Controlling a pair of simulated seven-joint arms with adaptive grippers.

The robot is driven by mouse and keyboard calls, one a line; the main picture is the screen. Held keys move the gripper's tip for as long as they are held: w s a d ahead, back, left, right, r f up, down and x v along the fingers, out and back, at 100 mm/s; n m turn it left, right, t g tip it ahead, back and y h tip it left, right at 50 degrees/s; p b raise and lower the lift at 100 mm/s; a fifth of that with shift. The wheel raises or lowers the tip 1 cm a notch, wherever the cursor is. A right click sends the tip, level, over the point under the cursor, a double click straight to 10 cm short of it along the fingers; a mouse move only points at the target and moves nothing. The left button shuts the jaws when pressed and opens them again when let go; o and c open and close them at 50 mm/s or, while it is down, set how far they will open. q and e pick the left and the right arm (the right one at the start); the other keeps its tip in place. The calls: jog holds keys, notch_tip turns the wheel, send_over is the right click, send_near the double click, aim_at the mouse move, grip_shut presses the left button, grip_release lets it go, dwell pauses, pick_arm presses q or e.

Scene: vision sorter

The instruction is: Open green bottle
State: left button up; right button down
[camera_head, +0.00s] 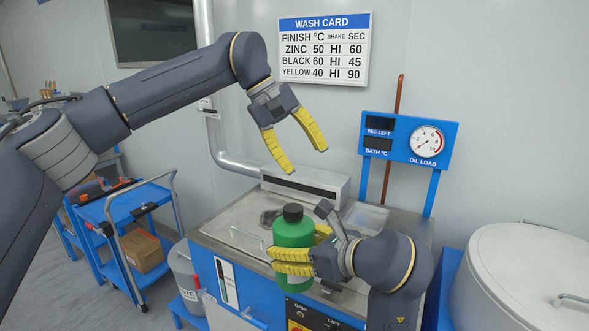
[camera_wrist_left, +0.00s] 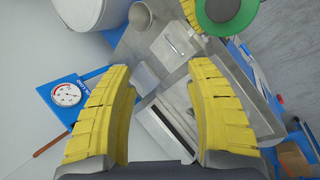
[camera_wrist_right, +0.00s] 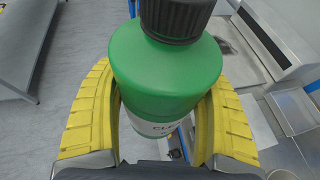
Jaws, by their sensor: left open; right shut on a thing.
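The green bottle (camera_head: 291,236) stands upright in my right gripper at the front of the wash station, with its black cap (camera_head: 292,212) on. In the right wrist view the bottle (camera_wrist_right: 165,72) sits between the yellow fingers, with part of a white label showing and the dark ribbed cap (camera_wrist_right: 176,18) on top. My right gripper (camera_head: 296,258) is shut around the bottle's body. My left gripper (camera_head: 303,160) is open and empty, above the bottle and apart from it. In the left wrist view the bottle's cap (camera_wrist_left: 222,9) shows at the top edge.
A metal-topped wash station (camera_head: 232,222) stands below the grippers. A blue gauge panel (camera_head: 409,140) stands behind on posts, beside a copper pipe (camera_head: 393,130). A large white drum (camera_head: 525,275) is at right. A blue cart (camera_head: 118,207) with a cardboard box (camera_head: 146,252) is at left.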

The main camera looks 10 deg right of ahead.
aim_at(295, 206)
pick_arm(q)
jog(key=s+m+y, duration=0.1)
jog(key=s+y, duration=0.1)
jog(key=s+a+m+y, duration=0.1)
jog(key=s+m+y, duration=0.1)
jog(key=s, duration=0.1)
jog(key=s+a+m+y, duration=0.1)
jog(key=s, duration=0.1)
jog(key=shift+s+a+m+y, duration=0.2)
jog(key=shift+m+y, duration=0.1)
jog(key=shift+y, duration=0.1)
jog(key=shift+s+f, duration=0.15)
jog(key=shift+f, duration=0.35)
jog(key=shift+s+f, duration=0.1)
jog(key=shift+f, duration=3.35)
jog(key=shift+c, duration=0.2)
grip_shut()
